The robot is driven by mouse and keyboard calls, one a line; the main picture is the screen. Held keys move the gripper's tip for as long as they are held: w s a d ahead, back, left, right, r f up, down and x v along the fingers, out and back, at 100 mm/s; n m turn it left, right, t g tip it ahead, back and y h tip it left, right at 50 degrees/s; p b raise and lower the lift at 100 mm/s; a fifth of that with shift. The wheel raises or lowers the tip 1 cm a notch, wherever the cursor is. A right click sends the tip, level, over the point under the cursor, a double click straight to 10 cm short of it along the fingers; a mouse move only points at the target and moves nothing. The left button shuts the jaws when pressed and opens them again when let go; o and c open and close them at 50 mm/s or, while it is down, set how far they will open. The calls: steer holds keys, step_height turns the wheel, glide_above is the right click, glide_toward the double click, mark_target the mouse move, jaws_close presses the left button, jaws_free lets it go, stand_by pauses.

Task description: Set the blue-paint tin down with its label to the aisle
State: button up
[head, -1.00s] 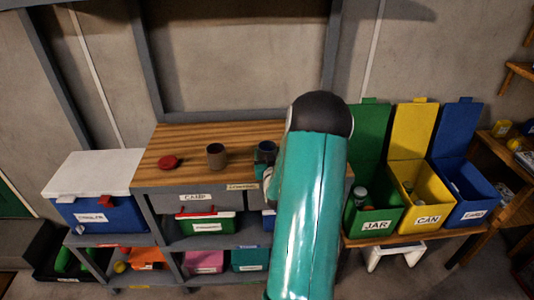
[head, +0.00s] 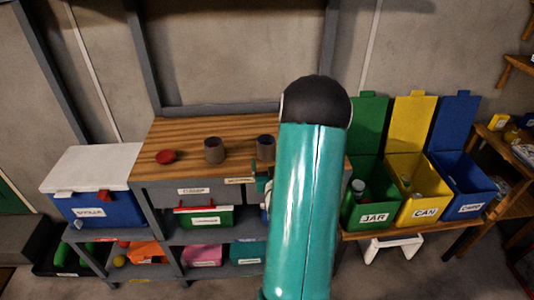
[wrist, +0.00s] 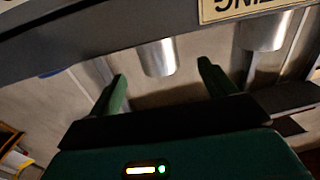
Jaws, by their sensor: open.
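Two small tins stand upright on the wooden bench top (head: 190,133): a brown-grey tin (head: 214,151) and a darker grey-blue tin (head: 265,149) beside my arm. The darker one may be the blue-paint tin; I cannot make out a label on either. My gripper (head: 263,186) is just below and in front of the bench's front edge, under the darker tin and apart from it, partly hidden by my arm. In the wrist view my gripper (wrist: 162,85) has its two green fingers wide apart. A shiny metal cylinder (wrist: 158,57) shows beyond them; nothing is held.
A red round object (head: 166,157) lies left on the bench top. Drawers and shelves with coloured boxes are below it. A blue cooler (head: 100,208) stands left. Green, yellow (head: 420,195) and blue open bins stand right. A label plate (wrist: 245,8) shows upside down in the wrist view.

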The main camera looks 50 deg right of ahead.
steer(key=shift+v, duration=1.65)
steer(key=w+a+r+n+g+y, duration=0.1)
steer(key=w+a+r+n+y, duration=0.35)
steer(key=a, duration=0.55)
steer(key=w+a+r+n+g+y, duration=0.1)
steer(key=w+a+r+y, duration=0.2)
steer(key=w+a+r, duration=0.55)
steer(key=s+a+r+n+g+y, duration=0.1)
steer(key=s+a+r+g+y, duration=0.1)
steer(key=s+a, duration=0.7)
steer(key=s+a+r+n+g+y, duration=0.2)
steer(key=s+a+r+g+y, duration=0.1)
steer(key=s+a, duration=0.6)
steer(key=a, duration=0.3)
steer(key=shift+s+a+r, duration=0.2)
steer(key=shift+s+a, duration=0.05)
steer(key=shift+a, duration=0.15)
steer(key=shift+o, duration=0.5)
